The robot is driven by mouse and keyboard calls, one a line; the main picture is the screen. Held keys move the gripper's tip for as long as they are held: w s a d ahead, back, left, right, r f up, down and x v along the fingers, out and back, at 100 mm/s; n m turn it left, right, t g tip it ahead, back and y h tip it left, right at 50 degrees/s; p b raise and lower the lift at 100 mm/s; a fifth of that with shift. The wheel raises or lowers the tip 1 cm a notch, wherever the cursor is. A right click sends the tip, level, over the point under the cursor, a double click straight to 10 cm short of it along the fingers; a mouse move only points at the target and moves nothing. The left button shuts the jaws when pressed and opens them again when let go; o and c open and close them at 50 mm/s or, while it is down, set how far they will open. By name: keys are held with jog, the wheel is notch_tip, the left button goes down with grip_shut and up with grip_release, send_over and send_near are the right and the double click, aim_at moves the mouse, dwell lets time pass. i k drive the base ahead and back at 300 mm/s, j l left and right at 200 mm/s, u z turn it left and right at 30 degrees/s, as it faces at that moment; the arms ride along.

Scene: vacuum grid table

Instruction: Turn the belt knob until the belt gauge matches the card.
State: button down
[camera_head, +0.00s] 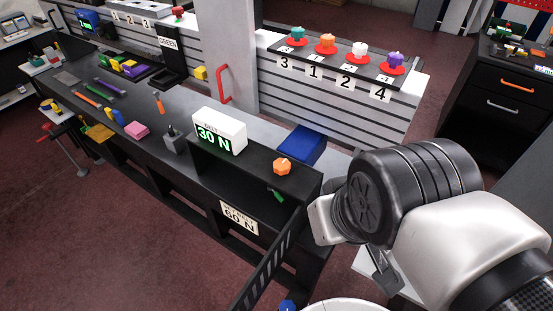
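The belt gauge (220,132) is a white box with a green lit display reading 30 N. It stands on the black raised housing at the near end of the bench. The card (239,217) on the front below reads 60 N; its small top line is hard to read. The orange belt knob (282,166) sits on the housing top, right of the gauge. My arm comes in from the right, its wrist apart from the knob. A dark part of my gripper (385,270) shows below the wrist; its fingertips are not clear and nothing held is visible.
A blue block (305,144) lies behind the knob. A slatted dark belt guard (270,270) slopes down in front. Coloured knobs on red bases stand on a numbered shelf (340,58) behind. Tools and blocks lie along the grey bench (185,100) to the left.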

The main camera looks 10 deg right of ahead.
aim_at(282, 167)
jog(key=k+j, duration=0.8)
jog(key=k+z, duration=0.05)
jog(key=k, duration=0.05)
